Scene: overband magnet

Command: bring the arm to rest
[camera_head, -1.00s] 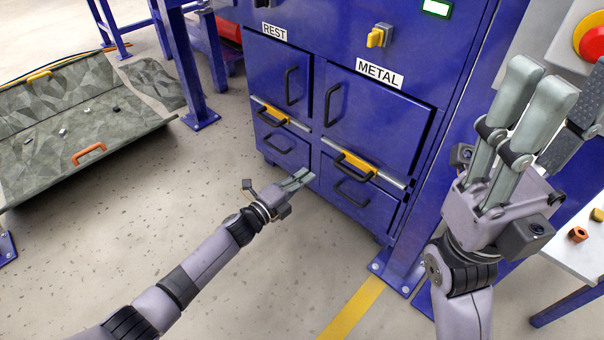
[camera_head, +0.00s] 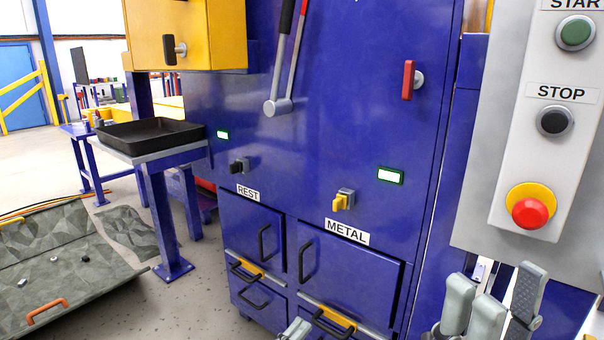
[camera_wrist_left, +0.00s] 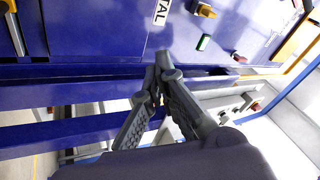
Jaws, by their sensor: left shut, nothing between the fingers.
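My left gripper (camera_head: 296,328) shows only its fingertips at the bottom edge of the head view, in front of the lower drawers of the blue cabinet (camera_head: 330,140). In the left wrist view its fingers (camera_wrist_left: 162,70) come together at the tips, shut and empty. The rest of the left arm is out of the head view. My right gripper (camera_head: 490,305) is at the lower right below the button panel, fingers pointing up and spread apart, with nothing seen between them.
The cabinet has REST and METAL doors (camera_head: 345,275) with black handles. A grey panel with START, STOP and a red emergency button (camera_head: 530,208) stands at right. A black tray (camera_head: 150,135) is on a stand at left. A grey bin (camera_head: 60,270) with small pieces lies lower left.

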